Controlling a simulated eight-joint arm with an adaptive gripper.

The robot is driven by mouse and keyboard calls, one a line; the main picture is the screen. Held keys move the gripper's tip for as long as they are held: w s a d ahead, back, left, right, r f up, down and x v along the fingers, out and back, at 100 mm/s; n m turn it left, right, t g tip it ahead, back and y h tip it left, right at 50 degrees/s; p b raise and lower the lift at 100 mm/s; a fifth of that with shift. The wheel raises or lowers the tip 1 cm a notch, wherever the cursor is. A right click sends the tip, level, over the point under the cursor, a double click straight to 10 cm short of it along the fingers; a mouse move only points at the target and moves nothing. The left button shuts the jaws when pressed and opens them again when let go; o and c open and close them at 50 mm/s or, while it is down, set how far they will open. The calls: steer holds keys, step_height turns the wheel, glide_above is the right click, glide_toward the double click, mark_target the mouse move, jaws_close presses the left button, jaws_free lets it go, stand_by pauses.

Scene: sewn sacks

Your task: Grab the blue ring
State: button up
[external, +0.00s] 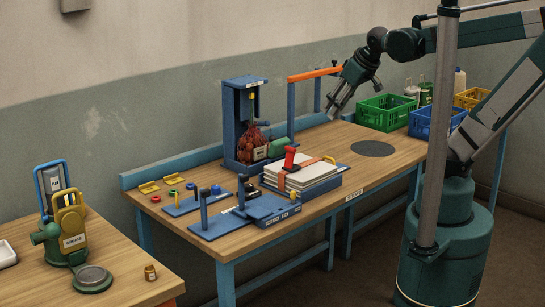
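A small blue ring (190,186) appears to lie on the wooden table at the left, beside a green ring (172,193) and a red ring (155,198). It is very small in the external view, so its exact shape is hard to tell. My gripper (336,112) hangs in the air over the right half of the table, tilted down and to the left. It is far to the right of the rings and touches nothing. Its two fingers look apart with nothing between them.
Yellow brackets (148,187) lie behind the rings. A blue stand (245,120) with a net sack (252,144), a stack of pale sheets (300,172) and blue fixtures (245,212) fill the middle. Green (386,112) and blue (432,123) crates stand right. An orange-topped frame (313,74) rises behind.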

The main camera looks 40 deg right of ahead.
steer(key=w+a+r+n+g+p, duration=0.1)
steer(key=w+a+n, duration=0.1)
steer(key=w+a, duration=0.3)
steer(key=w+a+r+n+g, duration=0.1)
steer(key=w+a+r+n, duration=0.15)
steer(key=w, duration=0.45)
steer(key=n+g+p, duration=0.4)
steer(key=n+g, duration=0.1)
steer(key=n, duration=0.7)
glide_above(190, 186)
steer(key=d, duration=0.1)
step_height(190, 186, down, 23)
steer(key=shift+w+d+r, duration=0.1)
steer(key=shift+w, duration=0.3)
steer(key=shift+f+b, duration=0.3)
steer(key=shift+f, duration=1)
steer(key=shift+f, duration=0.1)
steer(key=shift+w+f, duration=0.1)
steer(key=shift+f, duration=2.4)
